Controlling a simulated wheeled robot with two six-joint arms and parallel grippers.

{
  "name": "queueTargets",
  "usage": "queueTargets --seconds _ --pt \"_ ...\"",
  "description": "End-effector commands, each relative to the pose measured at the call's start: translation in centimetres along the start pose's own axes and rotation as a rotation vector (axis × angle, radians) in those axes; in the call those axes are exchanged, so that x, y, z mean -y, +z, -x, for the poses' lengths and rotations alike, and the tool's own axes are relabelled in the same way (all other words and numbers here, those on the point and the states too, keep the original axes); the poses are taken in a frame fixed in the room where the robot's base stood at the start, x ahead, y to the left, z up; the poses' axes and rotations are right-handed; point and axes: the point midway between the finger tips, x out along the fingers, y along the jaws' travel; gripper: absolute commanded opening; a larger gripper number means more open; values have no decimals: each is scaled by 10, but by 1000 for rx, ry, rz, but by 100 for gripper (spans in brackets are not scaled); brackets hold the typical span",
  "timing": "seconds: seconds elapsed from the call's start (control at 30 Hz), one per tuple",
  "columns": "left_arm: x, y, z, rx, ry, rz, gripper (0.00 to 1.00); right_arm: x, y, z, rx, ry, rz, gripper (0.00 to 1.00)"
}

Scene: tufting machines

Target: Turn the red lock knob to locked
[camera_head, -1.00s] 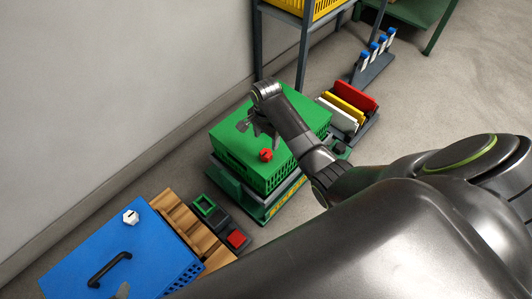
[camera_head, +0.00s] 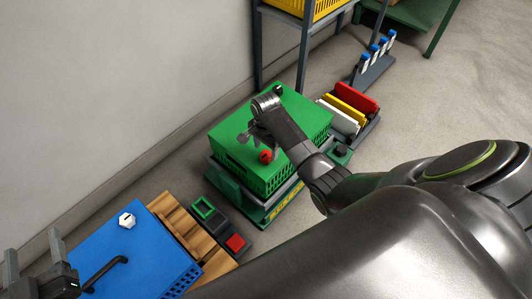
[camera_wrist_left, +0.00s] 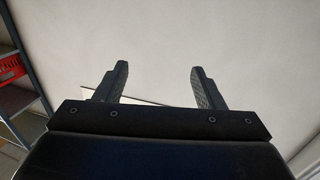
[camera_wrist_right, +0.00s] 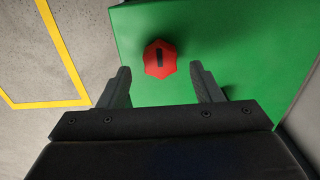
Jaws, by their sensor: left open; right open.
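The red lock knob (camera_head: 265,156) sits on top of the green machine housing (camera_head: 292,112), near its front edge. The right wrist view shows the knob (camera_wrist_right: 160,59) as a lobed red disc with a dark bar pointing up and down the picture. My right gripper (camera_head: 248,139) is open above the green top, close to the knob. In its wrist view the knob lies between and just beyond the fingertips (camera_wrist_right: 160,70), with no contact visible. My left gripper (camera_head: 33,250) is open and empty at the far left, by the blue box; its wrist view shows wall between the fingers (camera_wrist_left: 160,70).
A blue box (camera_head: 150,250) with a white knob (camera_head: 127,220) and black handle stands front left. Button boxes (camera_head: 235,243) sit beside the green machine. A rack of coloured panels (camera_head: 350,108) and a shelf frame (camera_head: 306,45) stand behind. Open floor lies at right.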

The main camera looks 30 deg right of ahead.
Motion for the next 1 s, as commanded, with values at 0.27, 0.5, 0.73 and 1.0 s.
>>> queueTargets --seconds 0.27,0.5,0.73,1.0 --pt "-1 -44 0 -251 -5 -41 63 0 0 -16 1 1 0 59" --pt "-4 -76 8 -434 -4 -70 63 0 0 -26 0 0 0 59" --pt "-6 -90 14 -518 -2 -83 63 0 0 -29 0 0 0 59" --pt "-6 -92 15 -527 -2 -85 63 0 0 -29 0 0 0 59"
